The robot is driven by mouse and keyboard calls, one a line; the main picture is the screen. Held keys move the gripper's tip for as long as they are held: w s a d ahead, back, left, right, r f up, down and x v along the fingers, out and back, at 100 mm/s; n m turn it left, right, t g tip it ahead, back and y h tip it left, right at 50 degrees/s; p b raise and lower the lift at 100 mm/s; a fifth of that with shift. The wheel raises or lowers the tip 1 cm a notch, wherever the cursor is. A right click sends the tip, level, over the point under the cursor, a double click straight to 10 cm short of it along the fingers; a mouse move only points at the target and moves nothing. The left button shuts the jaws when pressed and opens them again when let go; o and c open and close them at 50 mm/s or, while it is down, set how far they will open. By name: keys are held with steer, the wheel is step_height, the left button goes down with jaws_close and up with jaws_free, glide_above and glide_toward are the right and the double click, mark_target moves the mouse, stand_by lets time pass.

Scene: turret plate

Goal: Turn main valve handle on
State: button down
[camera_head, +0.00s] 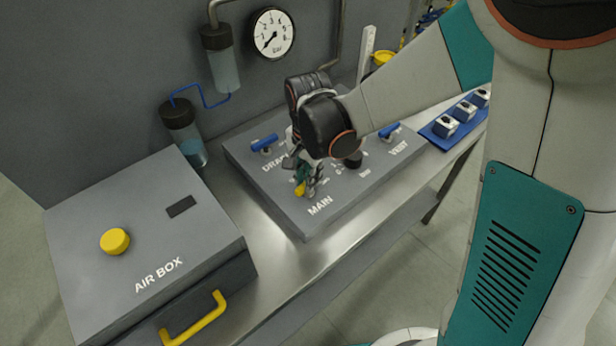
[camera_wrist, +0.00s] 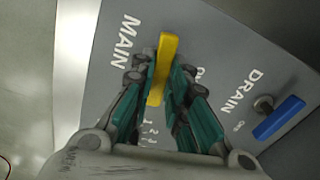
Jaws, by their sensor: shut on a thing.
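The main valve handle is a yellow bar on the grey valve panel (camera_head: 262,194), beside the word MAIN. In the wrist view the yellow handle (camera_wrist: 168,52) lies between my gripper's two fingers, with its far end sticking out past the fingertips. My gripper (camera_wrist: 163,80) is shut on it from both sides. In the head view my gripper (camera_head: 308,182) reaches down to the panel and only a bit of the yellow handle (camera_head: 300,189) shows. The handle's pivot and much of its scale are hidden by the fingers.
The blue DRAIN handle (camera_wrist: 280,118) sits close beside my gripper; the blue VENT handle (camera_head: 389,131) is at the panel's right. A pressure gauge (camera_head: 273,33) hangs on the wall, needle low. The air box (camera_head: 145,240) with yellow knob (camera_head: 115,241) stands front left.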

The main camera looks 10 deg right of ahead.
steer(key=n, duration=0.4)
steer(key=shift+n+b, duration=0.3)
steer(key=shift+b, duration=0.1)
steer(key=n, duration=0.3)
steer(key=shift+n, duration=0.3)
steer(key=n+b, duration=0.1)
steer(key=n, duration=0.3)
steer(key=shift+n, duration=1.8)
steer(key=c, duration=1.6)
jaws_free()
steer(key=shift+o, duration=0.2)
